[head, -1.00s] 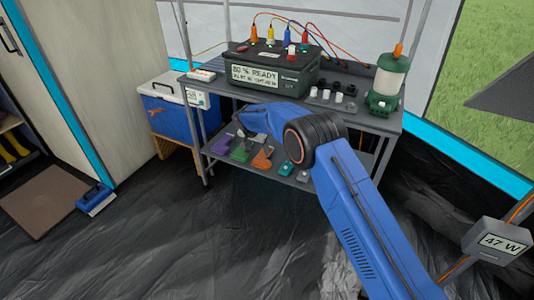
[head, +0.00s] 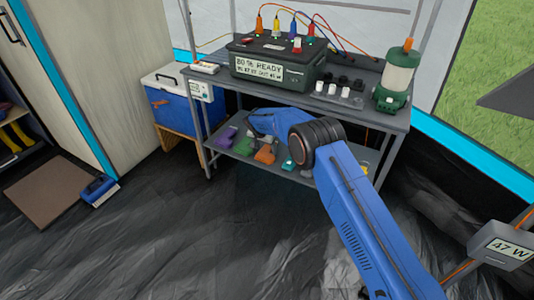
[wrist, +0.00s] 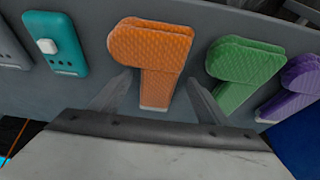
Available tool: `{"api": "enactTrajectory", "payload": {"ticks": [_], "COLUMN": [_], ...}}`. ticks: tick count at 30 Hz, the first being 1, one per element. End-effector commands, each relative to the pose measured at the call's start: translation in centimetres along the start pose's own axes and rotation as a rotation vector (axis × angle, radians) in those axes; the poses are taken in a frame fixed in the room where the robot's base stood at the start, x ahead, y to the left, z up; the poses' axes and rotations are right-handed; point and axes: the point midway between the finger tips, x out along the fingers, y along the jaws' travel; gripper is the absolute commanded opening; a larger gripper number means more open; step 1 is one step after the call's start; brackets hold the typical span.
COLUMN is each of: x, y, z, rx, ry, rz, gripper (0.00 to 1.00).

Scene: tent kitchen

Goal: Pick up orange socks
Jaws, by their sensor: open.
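The orange socks (wrist: 152,58) lie folded on a grey shelf, in the middle of the wrist view. They also show on the lower shelf in the head view (head: 265,155), just beside my arm. My gripper (wrist: 158,92) is open and empty, with one finger at each side of the narrow lower part of the socks. I cannot tell whether the fingers touch them.
Green socks (wrist: 242,70) lie close to the right finger, with purple socks (wrist: 298,88) beyond them. A teal device (wrist: 54,44) lies to the left. The upper shelf (head: 375,115) stands above, carrying a power station (head: 275,68) and a green lantern (head: 393,85).

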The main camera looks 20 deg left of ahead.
Motion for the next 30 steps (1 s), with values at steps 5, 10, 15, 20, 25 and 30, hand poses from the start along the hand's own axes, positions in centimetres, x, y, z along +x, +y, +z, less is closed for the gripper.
{"api": "enactTrajectory", "payload": {"ticks": [5, 10, 15, 20, 25, 30], "x": [0.2, 0.2, 0.1, 0.1, -0.4, -2.0], "y": [0.0, 0.0, 0.0, 0.0, -0.1, -0.1], "z": [0.0, 0.0, 0.0, 0.0, -0.3, -1.0], "rx": [0.000, 0.000, 0.000, 0.000, 0.000, 0.001], "ry": [0.001, 0.001, 0.001, 0.001, 0.001, 0.002], "rz": [-0.001, -0.001, -0.001, -0.001, -0.001, -0.002], "gripper": [0.70, 0.43, 0.24, 0.24, 0.24, 0.24]}}
